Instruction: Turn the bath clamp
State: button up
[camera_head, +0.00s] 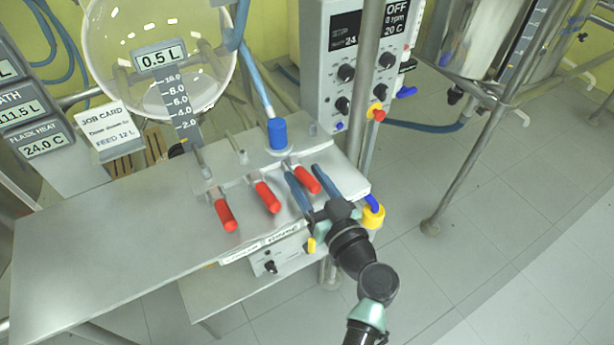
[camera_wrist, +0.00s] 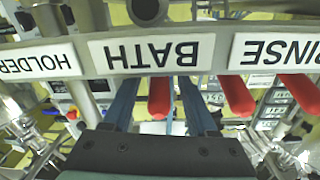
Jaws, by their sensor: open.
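Three red-handled clamps sit along the edge of the metal bench. The rightmost red handle (camera_head: 307,180) lies between the two blue fingers of my gripper (camera_head: 304,170). In the wrist view this handle (camera_wrist: 160,97) sits below an upside-down BATH label (camera_wrist: 150,53), between the fingers. My gripper is open, one finger on each side of the handle; I cannot tell whether either finger touches it. The middle red handle (camera_head: 267,197) and the left one (camera_head: 228,216) are outside the fingers. HOLDER (camera_wrist: 38,63) and RINSE (camera_wrist: 275,53) labels flank the BATH label.
A blue fitting with a hose (camera_head: 277,133) stands just behind the handles. A control box (camera_head: 345,75) with knobs is behind the bench, and a glass vessel (camera_head: 110,40) is at the back left. The bench's left part (camera_head: 110,235) is clear.

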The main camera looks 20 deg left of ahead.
jog(key=shift+a, duration=0.1)
grip_shut()
dwell(1.4)
